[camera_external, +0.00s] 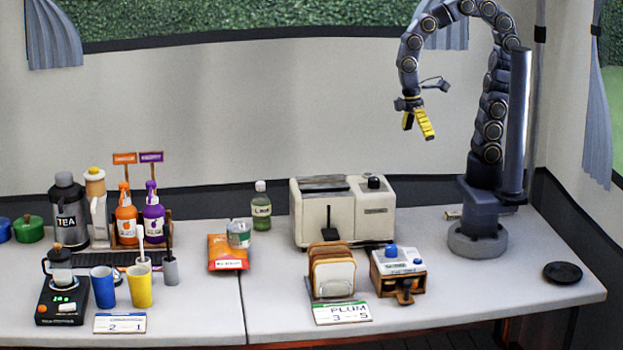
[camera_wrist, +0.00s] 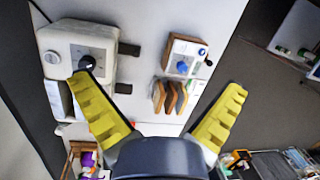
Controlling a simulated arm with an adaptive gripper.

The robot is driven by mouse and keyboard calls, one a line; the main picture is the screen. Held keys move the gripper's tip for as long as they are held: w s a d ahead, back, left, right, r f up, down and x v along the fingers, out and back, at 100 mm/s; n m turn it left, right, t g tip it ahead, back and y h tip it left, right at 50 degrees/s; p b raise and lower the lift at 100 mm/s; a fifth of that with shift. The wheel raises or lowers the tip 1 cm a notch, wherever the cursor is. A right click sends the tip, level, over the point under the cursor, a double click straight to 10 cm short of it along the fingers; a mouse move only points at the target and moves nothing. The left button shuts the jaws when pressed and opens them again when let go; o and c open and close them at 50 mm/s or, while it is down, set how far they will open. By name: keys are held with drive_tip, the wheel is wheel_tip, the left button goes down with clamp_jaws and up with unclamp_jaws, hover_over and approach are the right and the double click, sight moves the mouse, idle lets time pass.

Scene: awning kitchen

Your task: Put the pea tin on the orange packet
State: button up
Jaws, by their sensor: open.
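The orange packet (camera_external: 226,256) lies on the counter left of the toaster in the external view. A small pale green and silver tin (camera_external: 239,235), which looks like the pea tin, overlaps the packet's upper right part and appears to rest on it. The tin's label is too small to read. My gripper (camera_external: 418,124) is high above the counter at the right, well away from the tin and packet. Its yellow fingers are spread with nothing between them, as the wrist view (camera_wrist: 160,88) also shows. I cannot make out the tin in the wrist view.
A cream toaster (camera_external: 340,213), a bread rack (camera_external: 332,275) and a small wooden box with a blue knob (camera_external: 398,270) stand right of the packet. A green bottle (camera_external: 261,208) stands behind the tin. Cups (camera_external: 139,286) and sauce bottles (camera_external: 126,218) are at the left.

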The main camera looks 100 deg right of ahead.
drive_tip(key=s+d+m+h, duration=0.1)
drive_tip(key=s+d+m, duration=0.1)
drive_tip(key=s, duration=0.5)
drive_tip(key=shift+s+h, duration=0.2)
drive_tip(key=shift+h, duration=0.1)
drive_tip(key=shift+d, duration=0.1)
